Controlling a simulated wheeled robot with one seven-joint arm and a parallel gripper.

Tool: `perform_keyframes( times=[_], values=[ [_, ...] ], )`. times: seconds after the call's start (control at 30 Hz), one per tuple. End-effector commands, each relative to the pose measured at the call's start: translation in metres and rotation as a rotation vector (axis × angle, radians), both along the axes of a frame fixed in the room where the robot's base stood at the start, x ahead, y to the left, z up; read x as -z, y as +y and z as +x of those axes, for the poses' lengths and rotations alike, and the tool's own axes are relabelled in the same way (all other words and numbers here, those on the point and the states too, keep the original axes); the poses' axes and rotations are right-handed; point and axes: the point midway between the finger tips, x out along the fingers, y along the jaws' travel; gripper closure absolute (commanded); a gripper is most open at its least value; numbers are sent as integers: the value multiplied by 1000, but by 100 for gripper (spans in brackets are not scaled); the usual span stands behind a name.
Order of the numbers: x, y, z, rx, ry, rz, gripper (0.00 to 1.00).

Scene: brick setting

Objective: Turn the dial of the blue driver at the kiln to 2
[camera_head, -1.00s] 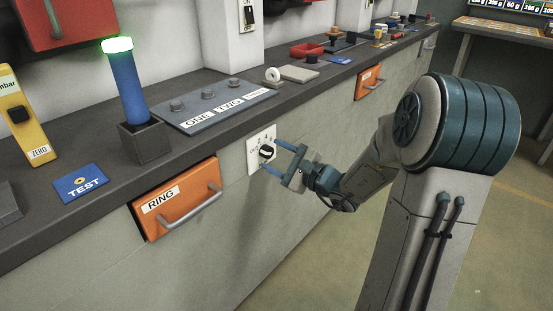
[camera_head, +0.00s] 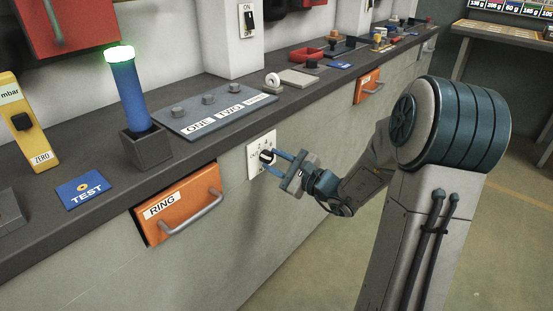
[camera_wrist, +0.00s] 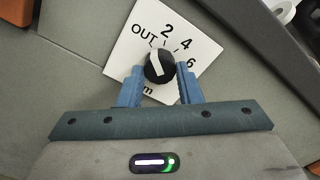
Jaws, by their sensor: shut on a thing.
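The dial is a round black knob (camera_wrist: 160,68) with a white pointer bar, on a white plate (camera_wrist: 119,58) marked OUT, 2, 4 and 6. The plate is on the bench's front face and also shows in the head view (camera_head: 254,168). In the wrist view the pointer lies between OUT and 2, nearer OUT. My gripper (camera_wrist: 160,76) has its blue fingers shut on the knob from both sides. The fingers cover part of the plate's lower marking. A blue cylinder (camera_head: 128,95) with a glowing green top stands upright in a dark holder (camera_head: 147,147) on the bench.
An orange drawer (camera_head: 180,202) labelled RING, with a protruding handle, is left of the plate. A grey panel (camera_head: 215,112) with several knobs lies above it on the bench top. A blue TEST plate (camera_head: 83,192) is farther left. The floor in front is open.

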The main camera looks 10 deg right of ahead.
Motion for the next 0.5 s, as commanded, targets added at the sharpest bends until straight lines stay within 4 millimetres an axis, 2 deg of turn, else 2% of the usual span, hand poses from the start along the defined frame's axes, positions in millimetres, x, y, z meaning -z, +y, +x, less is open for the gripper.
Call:
perform_keyframes(
  times=[0.5],
  values=[
    [-4, 0, 0, 0, 232, 320, 91]
  ],
)
